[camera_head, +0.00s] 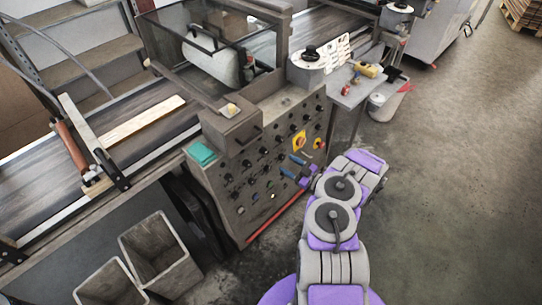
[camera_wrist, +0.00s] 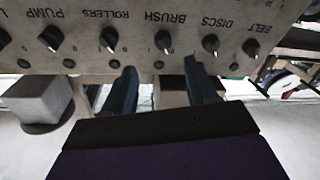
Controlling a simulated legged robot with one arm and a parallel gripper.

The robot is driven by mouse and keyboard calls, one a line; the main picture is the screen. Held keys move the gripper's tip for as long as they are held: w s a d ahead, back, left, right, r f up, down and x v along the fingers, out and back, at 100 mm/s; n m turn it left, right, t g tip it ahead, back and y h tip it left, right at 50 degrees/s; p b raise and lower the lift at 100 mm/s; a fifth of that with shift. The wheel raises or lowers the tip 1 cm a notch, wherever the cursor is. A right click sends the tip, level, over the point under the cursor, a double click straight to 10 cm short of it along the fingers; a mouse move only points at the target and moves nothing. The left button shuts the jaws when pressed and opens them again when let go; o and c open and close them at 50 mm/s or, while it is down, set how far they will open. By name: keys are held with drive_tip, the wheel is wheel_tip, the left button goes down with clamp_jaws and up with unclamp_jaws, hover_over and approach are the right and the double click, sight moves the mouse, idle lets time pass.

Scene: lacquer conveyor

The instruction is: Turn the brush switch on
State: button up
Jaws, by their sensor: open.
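The brush switch (camera_wrist: 162,41) is a small black knob with a white pointer on the grey panel, near the word BRUSH in the wrist view. My gripper (camera_wrist: 160,74) is open and empty, its two blue fingers apart. In the picture the brush switch lies just above the gap between the fingertips; I cannot tell any contact. I cannot make out which knob there is the brush switch.
The rollers knob (camera_wrist: 108,39) and discs knob (camera_wrist: 211,43) flank the brush switch closely. A yellow-backed red switch (camera_head: 299,141) sits higher on the panel. The conveyor (camera_head: 60,165) stands left, grey bins (camera_head: 160,255) below. The floor (camera_head: 450,180) at right is clear.

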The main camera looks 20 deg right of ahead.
sight(264, 151)
drive_tip(key=b+x, duration=0.1)
drive_tip(key=x, duration=0.4)
drive_tip(key=b+x, duration=0.1)
drive_tip(key=x, duration=0.4)
drive_tip(key=shift+a+r+b, duration=0.15)
drive_tip(key=shift+a+b, duration=0.25)
drive_tip(key=shift+a, duration=0.1)
drive_tip(key=shift+c, duration=1.1)
drive_tip(key=shift+d, duration=0.5)
drive_tip(key=c, duration=0.6)
drive_tip(key=shift+a, duration=0.25)
drive_tip(key=shift+c, duration=1.1)
